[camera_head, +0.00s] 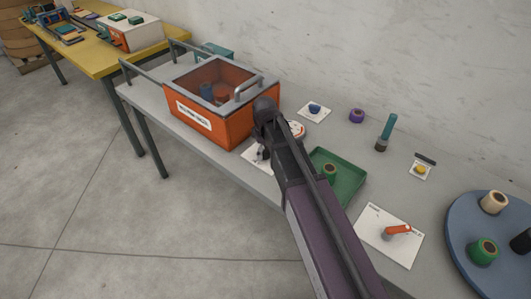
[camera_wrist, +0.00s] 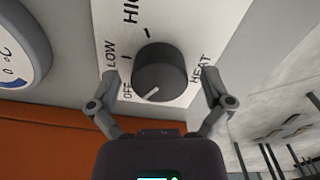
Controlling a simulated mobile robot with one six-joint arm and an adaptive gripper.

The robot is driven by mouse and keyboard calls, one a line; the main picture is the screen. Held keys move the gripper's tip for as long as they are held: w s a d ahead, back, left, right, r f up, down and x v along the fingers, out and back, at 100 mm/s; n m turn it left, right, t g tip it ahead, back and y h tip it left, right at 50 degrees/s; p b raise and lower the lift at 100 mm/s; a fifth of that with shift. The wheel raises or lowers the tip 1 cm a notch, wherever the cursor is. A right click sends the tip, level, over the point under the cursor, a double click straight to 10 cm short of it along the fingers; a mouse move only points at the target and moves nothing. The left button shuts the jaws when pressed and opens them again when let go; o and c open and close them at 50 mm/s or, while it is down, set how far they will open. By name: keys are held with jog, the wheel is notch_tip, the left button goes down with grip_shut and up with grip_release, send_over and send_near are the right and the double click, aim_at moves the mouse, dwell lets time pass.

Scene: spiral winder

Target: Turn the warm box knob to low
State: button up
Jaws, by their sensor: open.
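The warm box knob (camera_wrist: 160,68) is a dark round dial on a white plate (camera_wrist: 185,22) marked OFF, LOW, HIGH and HEAT. Its white pointer line points to the lower left, close to OFF. My gripper (camera_wrist: 160,82) is open, with one fingertip on each side of the knob; I cannot tell if they touch it. In the head view my gripper (camera_head: 263,140) is beside the orange warm box (camera_head: 235,128), over the edge of a white plate (camera_head: 250,155). My arm hides the knob there.
A green tray (camera_head: 350,185) and a card with an orange lever (camera_head: 373,245) lie right of my arm. A blue round platter (camera_head: 460,215) holds several spools. A gauge (camera_wrist: 20,50) is left of the knob. A yellow table (camera_head: 88,45) stands at the back left.

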jog(key=c, duration=1.1)
jog(key=shift+c, duration=0.2)
jog(key=shift+s+m, duration=0.1)
jog(key=shift+m, duration=0.3)
jog(key=m, duration=1.1)
jog(key=shift+s, duration=0.1)
jog(key=o, duration=1.1)
